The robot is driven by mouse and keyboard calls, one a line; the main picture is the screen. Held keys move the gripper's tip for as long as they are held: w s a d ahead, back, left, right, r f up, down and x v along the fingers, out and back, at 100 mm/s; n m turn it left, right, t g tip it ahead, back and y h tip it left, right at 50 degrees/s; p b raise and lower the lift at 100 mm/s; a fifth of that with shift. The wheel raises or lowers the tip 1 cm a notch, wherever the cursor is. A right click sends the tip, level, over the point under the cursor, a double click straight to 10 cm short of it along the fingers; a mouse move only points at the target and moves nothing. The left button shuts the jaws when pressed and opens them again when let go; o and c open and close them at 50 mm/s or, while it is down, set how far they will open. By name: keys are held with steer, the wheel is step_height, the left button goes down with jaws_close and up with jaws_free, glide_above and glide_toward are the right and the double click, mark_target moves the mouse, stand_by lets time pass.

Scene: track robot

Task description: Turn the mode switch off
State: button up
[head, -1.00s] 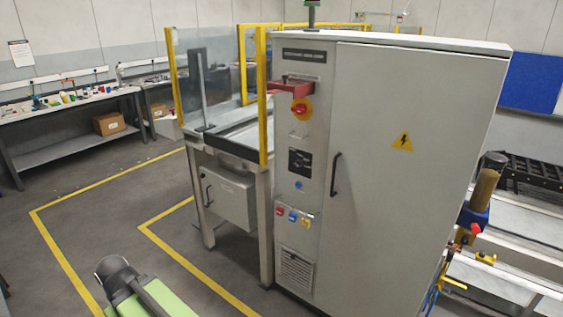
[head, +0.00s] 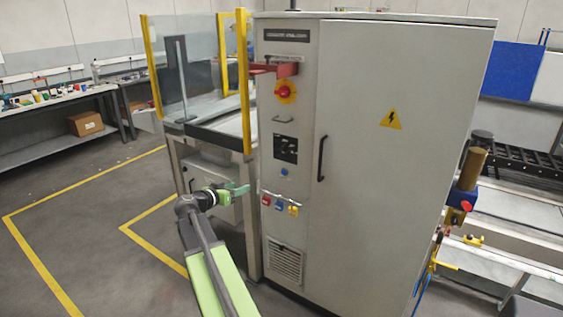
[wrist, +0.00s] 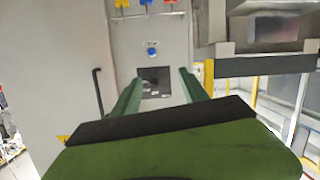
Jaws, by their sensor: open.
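The grey control cabinet (head: 405,150) carries a narrow column of controls on its left side. A red rotary knob on a yellow plate (head: 285,92) sits high on it, under a red bracket. Lower is a small dark panel (head: 286,150), with a blue button (head: 284,172) under it. I cannot tell for sure which control is the mode switch. My gripper (head: 242,189) is open and empty, left of the column at about the blue button's height. In the wrist view, the picture is upside down; the dark panel (wrist: 154,83) shows between the green fingers (wrist: 161,76).
Red, blue and yellow padlocks (head: 279,205) hang below the button. The black door handle (head: 321,158) stands right of the column. A fenced table with yellow posts (head: 243,82) stands close on the left. Open floor (head: 90,215) lies farther left.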

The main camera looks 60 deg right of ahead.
mark_target(283, 150)
steer(key=s+d+r+m+h, duration=0.1)
steer(key=d+r, duration=0.1)
steer(key=d, duration=1.1)
steer(key=s+d+r+h, duration=0.1)
steer(key=d+r+h, duration=0.1)
steer(key=d, duration=1)
steer(key=shift+s+d+r+m+b, duration=0.3)
steer(key=shift+s+d+m, duration=0.05)
steer(key=shift+d+m, duration=0.05)
steer(key=shift+c, duration=0.3)
